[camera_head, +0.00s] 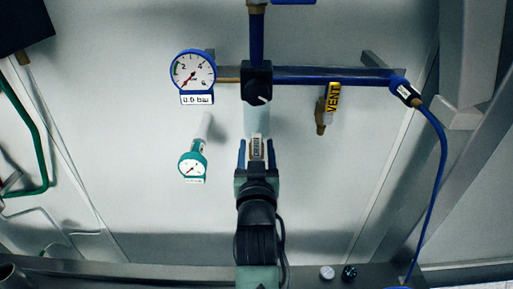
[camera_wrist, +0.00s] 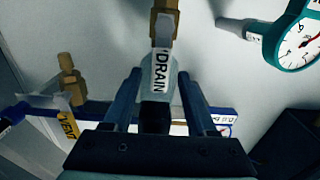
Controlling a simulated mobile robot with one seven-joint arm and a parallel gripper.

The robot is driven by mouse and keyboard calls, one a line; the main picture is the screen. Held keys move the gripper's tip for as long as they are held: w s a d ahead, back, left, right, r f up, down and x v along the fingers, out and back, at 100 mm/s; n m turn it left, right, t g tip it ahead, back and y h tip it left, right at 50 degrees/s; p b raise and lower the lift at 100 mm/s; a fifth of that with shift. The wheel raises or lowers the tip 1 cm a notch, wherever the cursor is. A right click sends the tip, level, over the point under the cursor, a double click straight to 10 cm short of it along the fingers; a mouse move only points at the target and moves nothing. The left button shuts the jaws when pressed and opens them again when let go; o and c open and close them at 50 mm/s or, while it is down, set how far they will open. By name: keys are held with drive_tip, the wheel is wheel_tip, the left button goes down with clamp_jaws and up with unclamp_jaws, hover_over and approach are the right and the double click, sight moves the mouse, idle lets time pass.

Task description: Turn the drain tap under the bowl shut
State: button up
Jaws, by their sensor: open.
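The drain tap has a white lever labelled DRAIN (camera_head: 257,148), below the pale clear bowl (camera_head: 257,120). In the wrist view the DRAIN lever (camera_wrist: 160,75) lies lengthwise in the picture, with a brass fitting (camera_wrist: 164,24) at its upper end. My gripper (camera_head: 257,144) is open, with one blue finger on each side of the lever. In the wrist view my gripper (camera_wrist: 158,74) shows gaps between both fingers and the lever. The tap body under the bowl is mostly hidden by my gripper in the head view.
A black regulator (camera_head: 258,82) sits above the bowl on a blue pipe (camera_head: 325,76). A blue gauge (camera_head: 193,71) and a teal gauge (camera_head: 192,165) are at left. The yellow VENT valve (camera_head: 333,97) hangs at right. A blue hose (camera_head: 443,150) runs down the right side.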

clamp_jaws()
idle(1.3)
